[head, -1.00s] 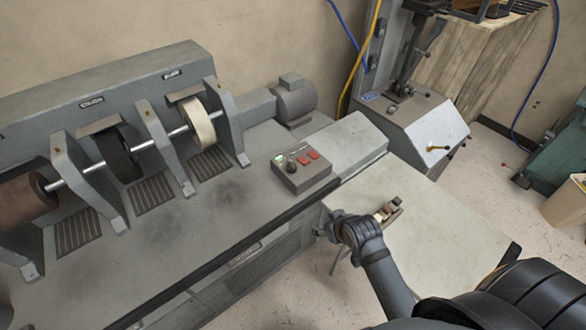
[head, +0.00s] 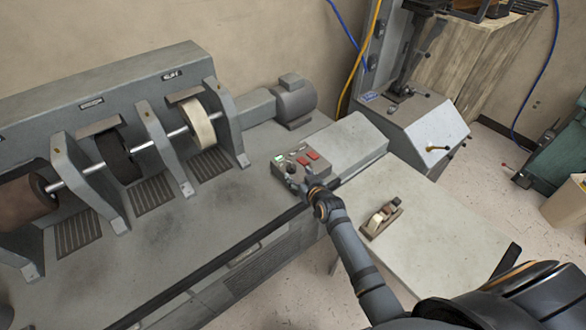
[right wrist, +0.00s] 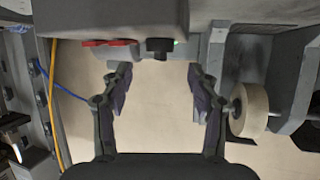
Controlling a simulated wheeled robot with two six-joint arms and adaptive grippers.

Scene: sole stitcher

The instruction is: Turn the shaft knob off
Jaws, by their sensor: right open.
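The control box (head: 283,174) sits on the front right of the grey machine bench. It has a black knob (head: 291,168), red buttons and a small green light. My right gripper (head: 303,184) is at the front of this box and hides part of it. In the right wrist view, the fingers of my open, empty right gripper (right wrist: 158,70) spread to either side of a short black knob (right wrist: 160,47) at the top. The fingertips look apart from the knob. My left gripper is not in view.
Grinding wheels on a shaft (head: 198,124) stand between upright brackets to the left. A motor (head: 295,103) is behind the box. A hand plane (head: 382,218) lies on the side table (head: 435,235) at right.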

